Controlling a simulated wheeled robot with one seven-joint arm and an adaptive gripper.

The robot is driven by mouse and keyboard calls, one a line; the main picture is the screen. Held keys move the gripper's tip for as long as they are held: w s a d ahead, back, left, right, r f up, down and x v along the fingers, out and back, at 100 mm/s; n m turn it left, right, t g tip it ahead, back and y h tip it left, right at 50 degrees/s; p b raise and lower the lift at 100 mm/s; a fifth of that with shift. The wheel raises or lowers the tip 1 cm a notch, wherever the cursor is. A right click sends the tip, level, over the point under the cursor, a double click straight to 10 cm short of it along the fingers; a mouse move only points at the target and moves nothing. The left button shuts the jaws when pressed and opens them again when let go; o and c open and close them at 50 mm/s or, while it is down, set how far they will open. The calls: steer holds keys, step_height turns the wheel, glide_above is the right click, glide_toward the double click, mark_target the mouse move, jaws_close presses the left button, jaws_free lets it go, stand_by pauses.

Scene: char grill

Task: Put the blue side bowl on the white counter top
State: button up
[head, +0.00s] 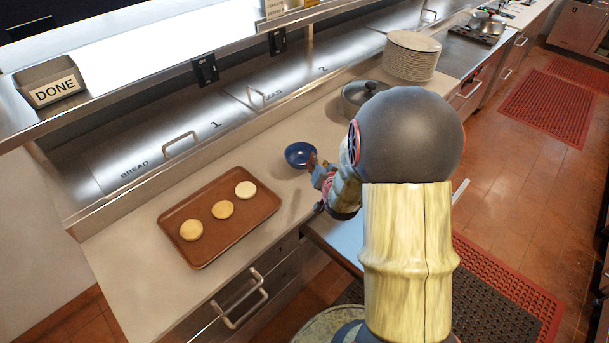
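The small blue bowl (299,155) is upright over the white counter top (245,155), right of the brown tray. I cannot tell whether its base touches the counter or sits slightly above it. My gripper (315,163) is at the bowl's right rim, its fingertips touching or very close to it. My arm reaches in from the lower right and hides part of the counter. The fingers are too small and partly hidden to show whether they are closed on the rim.
A brown tray (217,246) with three buns lies on the counter at left. A metal drawer handle (240,300) juts from the front. Counter between tray and bowl is clear.

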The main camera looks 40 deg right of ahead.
steer(key=s+a+r+n+g+y, duration=0.1)
steer(key=a+r+n+y, duration=0.15)
steer(key=a+r, duration=0.5)
steer(key=a+r+n+g+y, duration=0.1)
steer(key=a+r+n, duration=0.3)
steer(key=a, duration=0.6)
steer(key=s+a+r+n+g+y, duration=0.1)
steer(key=s+a+r+n+g, duration=0.1)
steer(key=s+a, duration=0.5)
steer(key=s+a+r+n+g+y, duration=0.1)
steer(key=s+a+r+n+y, duration=0.1)
steer(key=s+a+r, duration=0.3)
steer(key=s+a+n, duration=0.1)
steer(key=s+a, duration=0.2)
steer(key=s, duration=0.4)
steer(key=shift+a+g, duration=0.2)
steer(key=shift+g, duration=0.2)
steer(key=shift+s, duration=0.1)
